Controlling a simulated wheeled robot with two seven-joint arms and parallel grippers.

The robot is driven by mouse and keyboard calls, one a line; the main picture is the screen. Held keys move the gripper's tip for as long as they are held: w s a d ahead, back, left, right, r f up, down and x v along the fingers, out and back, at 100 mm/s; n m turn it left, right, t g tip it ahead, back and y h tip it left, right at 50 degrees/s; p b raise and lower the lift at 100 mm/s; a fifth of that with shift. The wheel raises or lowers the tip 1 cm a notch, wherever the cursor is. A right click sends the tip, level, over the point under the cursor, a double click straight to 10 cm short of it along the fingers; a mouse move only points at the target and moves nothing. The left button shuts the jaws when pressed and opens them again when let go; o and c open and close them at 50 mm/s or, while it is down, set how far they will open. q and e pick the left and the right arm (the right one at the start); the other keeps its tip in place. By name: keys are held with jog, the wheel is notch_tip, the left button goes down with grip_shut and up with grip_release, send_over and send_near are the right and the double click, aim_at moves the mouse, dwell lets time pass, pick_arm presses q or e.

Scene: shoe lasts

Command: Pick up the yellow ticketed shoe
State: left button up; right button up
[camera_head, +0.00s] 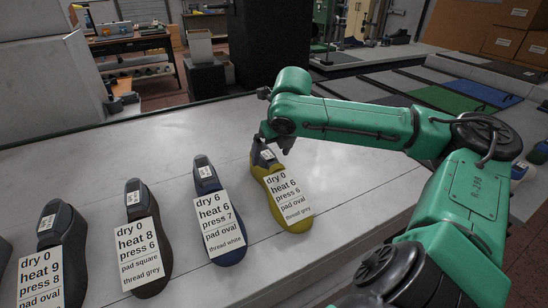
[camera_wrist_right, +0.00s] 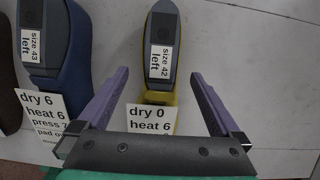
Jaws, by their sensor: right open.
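The yellow shoe last (camera_head: 290,219) stands at the right end of a row on the grey bench. It has a grey top and a ticket (camera_head: 287,192) reading dry 0, heat 6, press 6, pad oval, thread grey. My right gripper (camera_head: 277,143) is over its grey top end. In the right wrist view the yellow shoe (camera_wrist_right: 160,50) shows a label "size 42 left". It lies between the two purple fingers of my right gripper (camera_wrist_right: 156,95), which are spread apart and empty. I cannot tell the height gap. My left gripper is not in view.
A blue last (camera_head: 207,178) stands just left of the yellow one; it also shows in the wrist view (camera_wrist_right: 70,60). A brown last (camera_head: 151,272) and a dark grey one (camera_head: 72,238) stand further left. The bench (camera_head: 120,155) is clear behind the row.

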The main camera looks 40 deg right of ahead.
aim_at(270, 157)
jog(key=x, duration=0.3)
jog(key=shift+w+d+f, duration=0.1)
grip_shut()
